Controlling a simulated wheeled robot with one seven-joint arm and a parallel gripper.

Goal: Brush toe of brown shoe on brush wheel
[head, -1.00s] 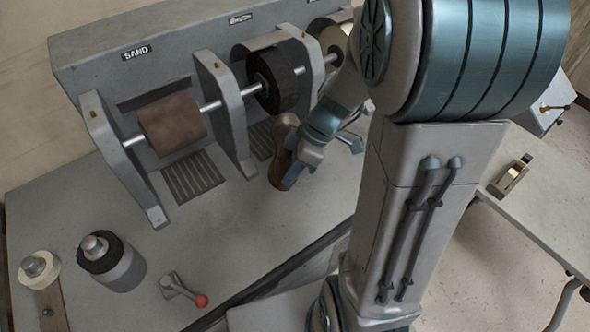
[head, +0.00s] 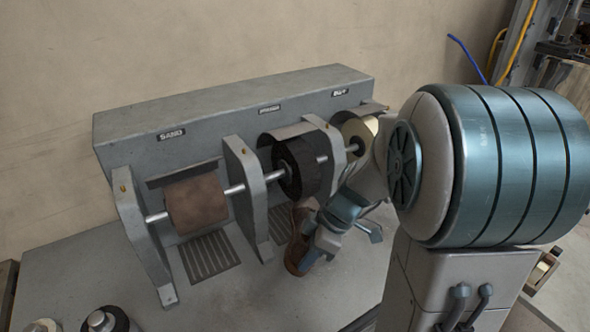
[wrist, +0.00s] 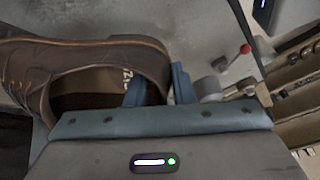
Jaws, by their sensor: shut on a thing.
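The brown shoe (head: 297,252) is in my gripper (head: 314,250), just below the black brush wheel (head: 291,170) under the middle label in the head view. The shoe's upper end is close under the wheel; I cannot tell whether they touch. In the wrist view the shoe (wrist: 95,62) points left, its toe cut off by the picture edge. My gripper (wrist: 160,90) is shut on the heel end, one blue finger inside the shoe opening and the other outside the back of the heel.
A brown sanding roller (head: 197,203) is left of the brush wheel, and a pale wheel (head: 362,130) is right of it. Grey upright brackets (head: 244,188) stand between them. Grated vents (head: 209,257) lie below. A red-knobbed lever (wrist: 244,50) shows in the wrist view.

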